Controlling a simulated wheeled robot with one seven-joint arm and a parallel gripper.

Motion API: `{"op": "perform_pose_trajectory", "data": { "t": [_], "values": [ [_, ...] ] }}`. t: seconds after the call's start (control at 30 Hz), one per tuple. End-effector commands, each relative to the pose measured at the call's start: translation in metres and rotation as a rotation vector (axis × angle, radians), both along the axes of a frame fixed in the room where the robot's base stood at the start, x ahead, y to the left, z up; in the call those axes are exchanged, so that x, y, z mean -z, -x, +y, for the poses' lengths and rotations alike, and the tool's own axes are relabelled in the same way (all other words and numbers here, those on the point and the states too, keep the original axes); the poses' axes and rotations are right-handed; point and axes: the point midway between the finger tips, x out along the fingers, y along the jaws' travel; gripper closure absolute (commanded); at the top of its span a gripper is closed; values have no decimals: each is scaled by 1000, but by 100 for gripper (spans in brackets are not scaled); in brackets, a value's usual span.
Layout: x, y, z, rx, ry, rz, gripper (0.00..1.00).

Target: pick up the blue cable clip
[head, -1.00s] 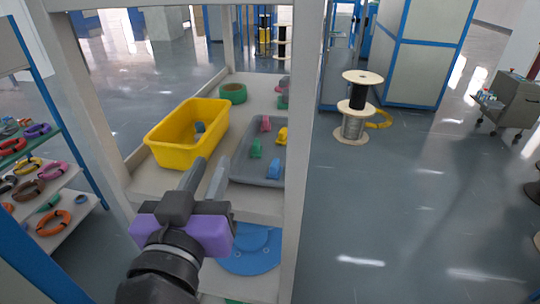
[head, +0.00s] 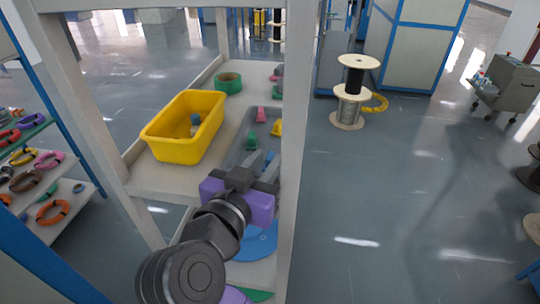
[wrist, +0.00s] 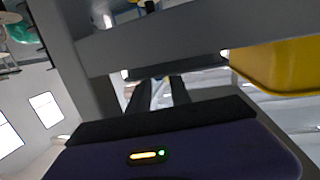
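The blue cable clip (head: 269,156) shows only in part in the head view, at the right side of the grey tray (head: 233,150), mostly hidden by my gripper. My gripper (head: 262,162) reaches over the near edge of the tray with its fingers pointing at the clip. In the wrist view, my two dark fingers (wrist: 160,92) stand apart with a gap between them, and I see no clip there. I cannot tell whether the fingers touch the clip. A second blue piece (head: 195,119) lies inside the yellow bin (head: 180,150).
A green clip (head: 252,140), a pink clip (head: 261,114) and a yellow clip (head: 276,128) sit on the tray. A green tape roll (head: 229,82) lies behind. A pale rack post (head: 297,150) stands close to the right of my gripper.

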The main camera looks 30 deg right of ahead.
Motion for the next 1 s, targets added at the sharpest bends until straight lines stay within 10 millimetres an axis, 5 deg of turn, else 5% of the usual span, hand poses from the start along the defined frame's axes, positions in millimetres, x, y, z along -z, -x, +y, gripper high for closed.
{"op": "perform_pose_trajectory", "data": {
  "t": [0.27,0.4,1.0],
  "values": [
    [1,-3,-2,-2,0,0,75],
    [1,-3,-2,-2,0,0,100],
    [-11,-3,-2,-1,-2,-4,100]
  ]
}}
